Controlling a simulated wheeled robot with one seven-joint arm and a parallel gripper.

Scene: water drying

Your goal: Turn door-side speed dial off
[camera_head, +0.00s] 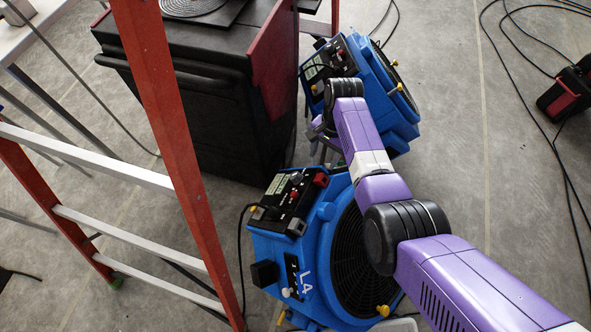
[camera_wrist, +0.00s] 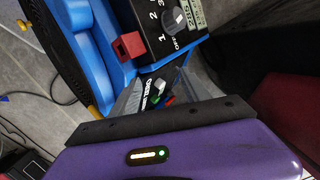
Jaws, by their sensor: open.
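Two blue air movers stand on the floor. The far one (camera_head: 376,75) has a black control panel facing left, and my gripper (camera_head: 322,132) is beside it, just below that panel. The near one (camera_head: 318,225) is marked L4 and has its own panel (camera_head: 287,200). In the wrist view, a dark speed dial (camera_wrist: 174,20) sits on a panel marked 1, 2, 3 and OFF; its exact setting is hard to read. A red switch (camera_wrist: 129,45) is beside it. My gripper (camera_wrist: 165,88) is open, its grey fingers apart and short of the dial. Which air mover is door-side I cannot tell.
A black cabinet (camera_head: 205,100) stands close to the left of the far air mover. A red ladder (camera_head: 165,130) with pale rungs is at the left. Cables lie on the floor. A black and red device (camera_head: 570,92) is at the right. Floor between is open.

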